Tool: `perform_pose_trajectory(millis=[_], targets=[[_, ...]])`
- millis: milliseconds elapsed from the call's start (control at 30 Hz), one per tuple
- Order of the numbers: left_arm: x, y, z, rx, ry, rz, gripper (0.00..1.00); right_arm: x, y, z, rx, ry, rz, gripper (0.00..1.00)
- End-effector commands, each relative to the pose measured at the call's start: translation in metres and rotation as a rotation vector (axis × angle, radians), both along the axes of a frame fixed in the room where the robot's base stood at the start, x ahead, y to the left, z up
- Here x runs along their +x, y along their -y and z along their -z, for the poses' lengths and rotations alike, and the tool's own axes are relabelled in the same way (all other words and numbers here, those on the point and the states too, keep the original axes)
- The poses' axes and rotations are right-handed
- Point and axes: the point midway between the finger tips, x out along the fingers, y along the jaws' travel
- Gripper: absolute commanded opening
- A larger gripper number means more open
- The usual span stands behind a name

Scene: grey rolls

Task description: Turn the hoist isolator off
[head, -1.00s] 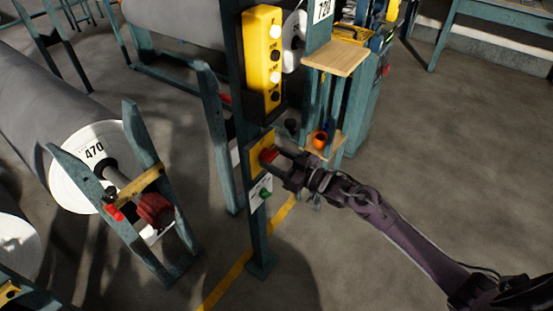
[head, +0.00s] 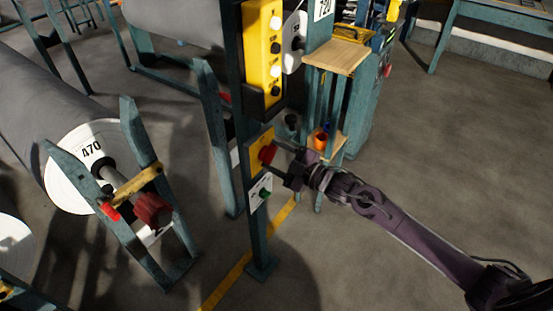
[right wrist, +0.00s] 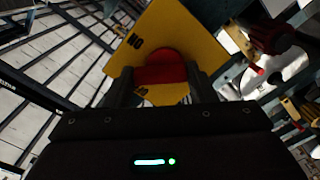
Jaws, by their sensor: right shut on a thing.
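The hoist isolator is a red knob (head: 267,153) on a yellow plate (head: 257,143), fixed to a teal post. My right gripper (head: 274,158) reaches it from the right and is shut on the red knob. In the right wrist view the red knob (right wrist: 160,68) sits between the two dark fingers, in front of the yellow plate (right wrist: 190,35). The plate looks tilted there, with small dark lettering beside the knob. The knob's exact angle is hard to tell. My left gripper is not in view.
A yellow control box (head: 262,50) with several buttons hangs above the isolator. A small wooden shelf (head: 336,58) stands close to the right. A big grey roll (head: 40,105) lies left. Floor at right is clear.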

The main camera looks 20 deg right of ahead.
Motion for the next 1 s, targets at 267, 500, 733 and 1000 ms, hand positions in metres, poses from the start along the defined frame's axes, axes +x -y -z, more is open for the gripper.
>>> perform_pose_trajectory(millis=[267,500,733,1000], targets=[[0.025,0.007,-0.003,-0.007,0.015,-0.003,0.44,-0.001,-0.001,0.002,-0.209,0.162,-0.001,0.28],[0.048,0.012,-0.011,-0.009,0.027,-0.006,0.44,-0.002,-0.002,0.002,-0.38,0.295,-0.001,0.28],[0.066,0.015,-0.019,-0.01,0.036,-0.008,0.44,-0.002,-0.003,0.001,-0.508,0.394,-0.001,0.28],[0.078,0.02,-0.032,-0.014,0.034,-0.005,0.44,-0.003,-0.004,0.0,-0.595,0.463,-0.002,0.28]])
